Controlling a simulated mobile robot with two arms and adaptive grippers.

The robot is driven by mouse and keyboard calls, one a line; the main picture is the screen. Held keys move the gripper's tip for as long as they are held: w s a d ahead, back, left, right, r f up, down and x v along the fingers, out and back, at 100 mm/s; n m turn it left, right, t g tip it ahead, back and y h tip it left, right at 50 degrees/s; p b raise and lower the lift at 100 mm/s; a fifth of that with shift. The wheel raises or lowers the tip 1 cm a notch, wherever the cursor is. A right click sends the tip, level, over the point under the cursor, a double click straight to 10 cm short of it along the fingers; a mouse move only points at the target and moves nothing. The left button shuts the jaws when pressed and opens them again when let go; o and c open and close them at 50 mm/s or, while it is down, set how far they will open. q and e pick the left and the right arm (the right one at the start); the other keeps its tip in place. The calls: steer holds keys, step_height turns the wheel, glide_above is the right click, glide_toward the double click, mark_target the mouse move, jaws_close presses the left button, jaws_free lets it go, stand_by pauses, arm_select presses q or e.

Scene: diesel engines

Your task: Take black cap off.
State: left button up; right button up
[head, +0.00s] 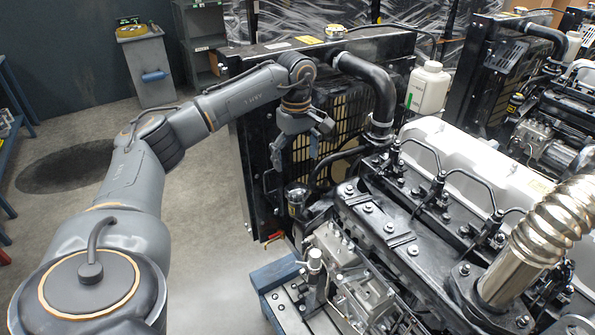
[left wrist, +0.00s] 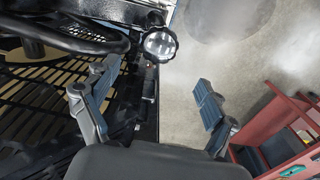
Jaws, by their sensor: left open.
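A round cap with a dark ribbed rim and a shiny top (left wrist: 160,43) shows in the left wrist view, beyond and between my fingertips. It seems to be the dark top of the small cylinder (head: 296,193) beside the radiator in the head view; I see no other clear black cap. My left gripper (head: 295,156) points down above that cylinder, in front of the radiator grille. In the left wrist view its two fingers (left wrist: 155,82) are wide apart, with nothing between them. The cap is apart from both fingers. My right gripper is out of view.
The radiator (head: 340,120) with its black hose (head: 375,85) stands close to my left gripper. The engine (head: 400,220) fills the right. A white bottle (head: 428,90) stands behind the hose. A red cart (left wrist: 285,135) is at lower right in the wrist view.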

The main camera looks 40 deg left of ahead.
mark_target(297, 187)
arm_select(q)
step_height(297, 187, down, 9)
steer(key=b, duration=0.6)
steer(key=shift+w+f+b, duration=0.1)
steer(key=shift+f+b, duration=0.05)
steer(key=shift+b, duration=0.25)
steer(key=c, duration=1.6)
steer(key=shift+c, duration=0.7)
